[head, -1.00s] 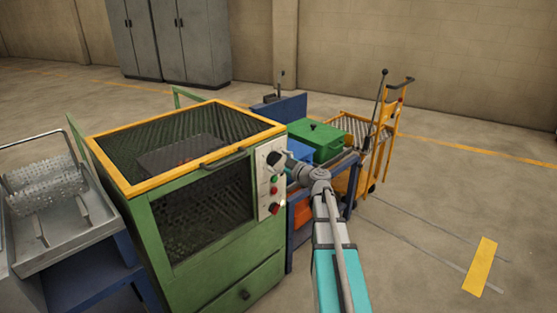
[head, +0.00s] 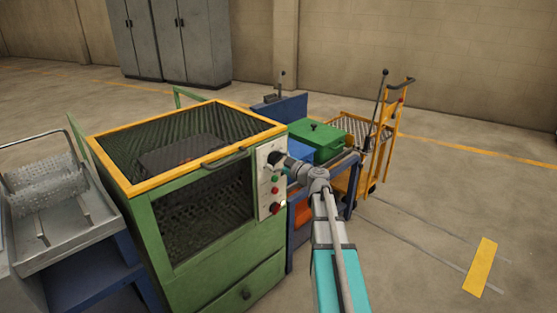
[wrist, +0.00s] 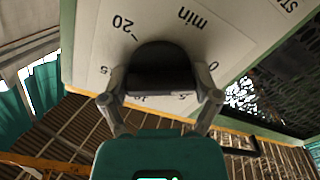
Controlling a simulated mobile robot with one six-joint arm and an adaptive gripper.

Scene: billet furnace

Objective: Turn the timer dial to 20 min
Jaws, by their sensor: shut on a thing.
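The black timer dial (wrist: 163,66) sits on a pale panel (wrist: 90,45) with the printed marks 20, min and 0 around it. The lower marks are partly covered by the dial and fingers. My gripper (wrist: 161,93) is shut on the dial, one finger on each side. The dial's pointer cannot be made out. In the head view, my gripper (head: 284,161) is at the upper part of the furnace's control panel (head: 264,180) and covers part of the dial.
The green furnace (head: 205,265) has a yellow-framed mesh top. A green box (head: 317,143) and a yellow trolley (head: 392,135) stand behind my arm.

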